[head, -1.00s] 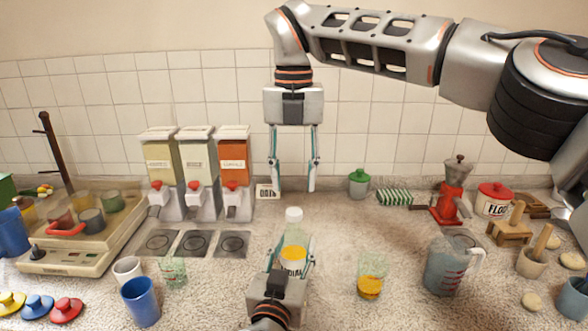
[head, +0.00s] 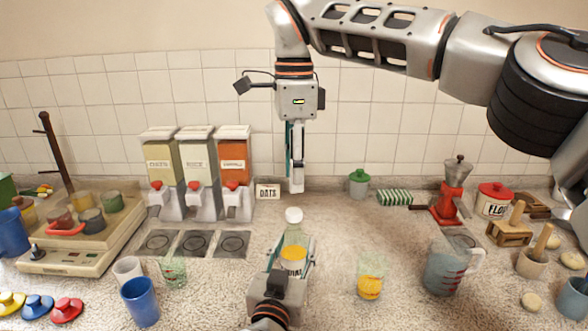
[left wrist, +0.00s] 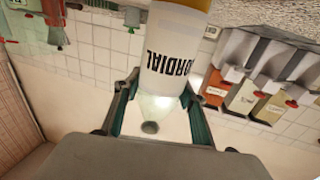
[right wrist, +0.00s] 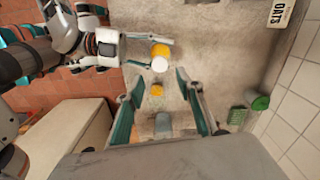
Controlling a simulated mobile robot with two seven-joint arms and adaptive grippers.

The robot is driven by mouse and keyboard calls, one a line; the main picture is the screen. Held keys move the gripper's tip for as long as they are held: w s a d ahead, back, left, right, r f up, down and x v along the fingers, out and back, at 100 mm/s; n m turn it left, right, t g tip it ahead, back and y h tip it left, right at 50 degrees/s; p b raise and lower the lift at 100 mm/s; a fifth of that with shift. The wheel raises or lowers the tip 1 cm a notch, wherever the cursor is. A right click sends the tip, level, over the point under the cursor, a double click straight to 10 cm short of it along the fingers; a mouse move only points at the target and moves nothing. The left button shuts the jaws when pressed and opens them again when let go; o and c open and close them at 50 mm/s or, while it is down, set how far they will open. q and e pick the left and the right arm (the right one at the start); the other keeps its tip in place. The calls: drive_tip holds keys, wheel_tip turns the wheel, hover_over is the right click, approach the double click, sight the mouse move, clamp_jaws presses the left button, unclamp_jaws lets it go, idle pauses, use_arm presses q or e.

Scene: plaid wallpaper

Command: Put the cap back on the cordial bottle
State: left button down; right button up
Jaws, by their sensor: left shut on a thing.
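The cordial bottle (head: 293,236) stands upright at the front middle of the counter, with a yellow band and a white label. My left gripper (head: 293,262) is shut on its lower body, and the label also shows between the fingers in the left wrist view (left wrist: 172,75). A white cap (head: 293,215) sits on the bottle's top; how tightly it sits cannot be told. It shows as a white disc in the right wrist view (right wrist: 160,64). My right gripper (head: 296,188) points down above and behind the bottle. Its fingers are apart and empty in the right wrist view (right wrist: 157,85).
A glass of orange drink (head: 370,282) and a measuring jug (head: 443,270) stand to the right. A blue cup (head: 140,302) and a clear glass (head: 173,271) stand to the left. Dispensers (head: 197,180) and a green-lidded jar (head: 359,183) line the back.

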sight(294, 211)
drive_tip(key=shift+r+n, duration=0.1)
drive_tip(key=shift+n, duration=1.4)
drive_tip(key=shift+f, duration=4.05)
